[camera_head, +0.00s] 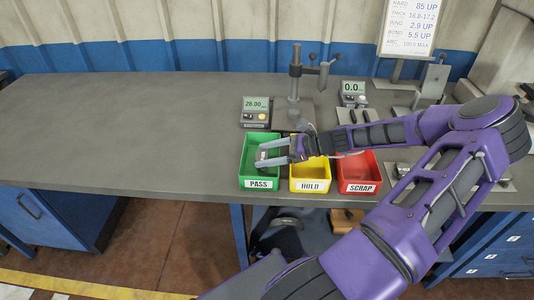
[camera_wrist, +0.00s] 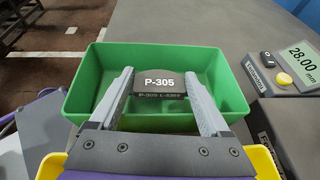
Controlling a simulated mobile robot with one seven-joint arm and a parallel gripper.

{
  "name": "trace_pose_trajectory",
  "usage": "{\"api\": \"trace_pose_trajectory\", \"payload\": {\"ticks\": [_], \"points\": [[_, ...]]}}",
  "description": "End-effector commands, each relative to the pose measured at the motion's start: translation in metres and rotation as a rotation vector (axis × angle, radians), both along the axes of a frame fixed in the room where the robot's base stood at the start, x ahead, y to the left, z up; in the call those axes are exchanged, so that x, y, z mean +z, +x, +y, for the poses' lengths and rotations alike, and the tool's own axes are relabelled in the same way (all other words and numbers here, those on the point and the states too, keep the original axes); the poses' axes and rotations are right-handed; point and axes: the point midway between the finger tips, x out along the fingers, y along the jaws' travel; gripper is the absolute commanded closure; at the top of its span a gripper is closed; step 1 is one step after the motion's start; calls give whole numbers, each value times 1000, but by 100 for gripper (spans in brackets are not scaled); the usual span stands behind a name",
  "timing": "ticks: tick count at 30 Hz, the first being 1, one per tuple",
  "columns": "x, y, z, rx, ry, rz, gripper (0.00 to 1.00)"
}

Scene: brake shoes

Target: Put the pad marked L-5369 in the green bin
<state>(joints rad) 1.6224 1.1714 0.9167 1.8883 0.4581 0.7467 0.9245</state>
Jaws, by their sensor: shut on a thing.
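My gripper (camera_head: 263,154) is over the green bin (camera_head: 245,174), which is labelled PASS. In the wrist view the gripper (camera_wrist: 160,76) is shut on a dark brake pad (camera_wrist: 160,84). The pad's face reads P-305, and small lettering on its edge looks like P-305 L-5369. The pad sits between the two grey fingers, framed by the walls of the green bin (camera_wrist: 230,88). I cannot tell whether the pad touches the bin floor. No other pad is visible in the green bin.
A yellow HOLD bin (camera_head: 310,185) and a red SCRAP bin (camera_head: 360,187) stand to the right of the green bin. A gauge reading 28.00 (camera_head: 256,112) is just behind it. A stand (camera_head: 295,75) is farther back. The table's left side is clear.

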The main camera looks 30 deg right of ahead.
Motion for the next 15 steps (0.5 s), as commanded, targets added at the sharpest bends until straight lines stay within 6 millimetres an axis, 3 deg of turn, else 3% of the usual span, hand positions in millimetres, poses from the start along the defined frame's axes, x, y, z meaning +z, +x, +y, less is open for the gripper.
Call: {"api": "trace_pose_trajectory", "payload": {"ticks": [6, 7, 10, 15], "points": [[-11, -3, 0, -4, 2, 14, 86], [-12, -3, 0, -4, 2, 14, 18], [-13, -3, 0, -4, 2, 16, 0], [-14, -3, 0, -6, 2, 17, 0]]}}
